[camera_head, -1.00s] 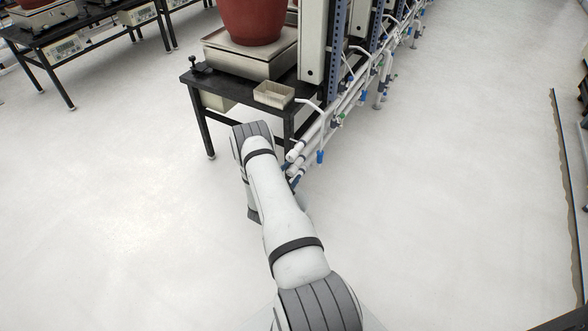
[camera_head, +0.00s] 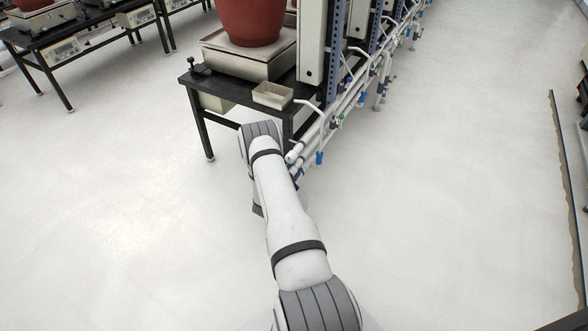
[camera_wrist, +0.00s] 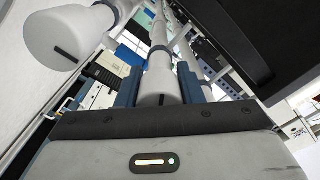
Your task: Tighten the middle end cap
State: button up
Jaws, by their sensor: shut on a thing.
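The middle end cap (camera_wrist: 160,84) is a white cylinder on the end of a white pipe, with a short dark mark near its lower edge. In the wrist view it sits between the two blue fingers of my gripper (camera_wrist: 159,88), which is shut on it. Another white end cap (camera_wrist: 50,36), with a slanted dark mark, is at the upper left, apart from my fingers. In the head view my arm hides the gripper and the gripped cap. The upper white pipe end (camera_head: 293,156) shows just right of my wrist.
The white pipes (camera_head: 345,104) run away to the upper right, with blue fittings. The floor on both sides is clear.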

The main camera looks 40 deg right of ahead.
jog(key=shift+c, duration=1)
jog(key=m+b, duration=0.1)
jog(key=m, duration=0.4)
jog(key=shift+f+m+b, duration=0.1)
jog(key=shift+m+b, duration=0.2)
jog(key=shift+b, duration=0.05)
jog(key=m+b, duration=0.1)
jog(key=m, duration=0.5)
jog(key=m+b, duration=0.1)
jog(key=m, duration=0.5)
jog(key=shift+w+m+b, duration=0.1)
jog(key=shift+m+b, duration=0.2)
jog(key=m+b, duration=0.1)
jog(key=m, duration=0.5)
jog(key=shift+a, duration=0.1)
jog(key=shift+m, duration=0.3)
